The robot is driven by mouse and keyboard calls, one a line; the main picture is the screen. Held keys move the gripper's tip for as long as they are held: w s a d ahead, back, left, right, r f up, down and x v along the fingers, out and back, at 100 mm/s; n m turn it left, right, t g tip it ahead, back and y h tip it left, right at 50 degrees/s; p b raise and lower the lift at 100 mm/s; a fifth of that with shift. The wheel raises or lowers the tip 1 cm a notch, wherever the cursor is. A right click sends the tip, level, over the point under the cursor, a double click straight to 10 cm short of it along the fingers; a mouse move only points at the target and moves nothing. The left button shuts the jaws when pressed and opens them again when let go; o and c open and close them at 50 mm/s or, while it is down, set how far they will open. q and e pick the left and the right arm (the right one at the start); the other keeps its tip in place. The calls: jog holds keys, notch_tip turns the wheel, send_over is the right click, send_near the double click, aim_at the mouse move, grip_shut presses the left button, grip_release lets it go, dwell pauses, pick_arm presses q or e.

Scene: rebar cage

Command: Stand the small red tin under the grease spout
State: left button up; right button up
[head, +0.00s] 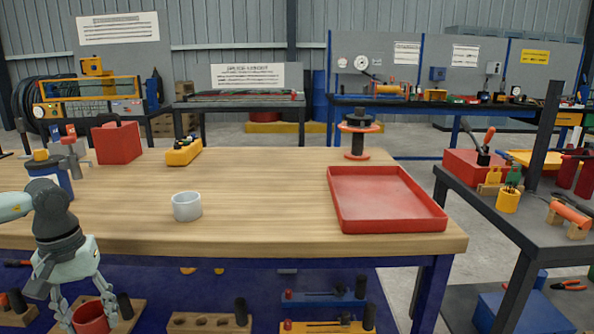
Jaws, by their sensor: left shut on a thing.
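My left gripper (84,312) is low at the bottom left, in front of the wooden bench's front edge. It is shut on the small red tin (91,319), whose open top faces up and which looks about upright; its bottom is cut off or hard to see. A grey fitting with red and blue handles (72,150) stands on the bench at the far left, beside a blue container with an orange cap (42,165). I cannot tell for certain which part is the grease spout. My right gripper is not in view.
A white cup (187,206) stands near the front of the bench (265,190). A red tray (388,222) lies at right, with a red box (117,142) and yellow block (184,152) behind. The bench middle is clear. Wooden racks (207,323) lie below the bench.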

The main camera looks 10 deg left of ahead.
pick_arm(q)
jog(key=w+d+f+m, duration=0.1)
jog(key=w+d+f, duration=0.1)
jog(key=d, duration=0.5)
jog(key=w+d+f+m, duration=0.2)
jog(key=d, duration=0.5)
jog(key=w+d+r+m, duration=0.2)
jog(key=d, duration=0.4)
jog(key=w+d+r+m, duration=0.2)
jog(key=d, duration=0.5)
jog(key=shift+d, duration=0.3)
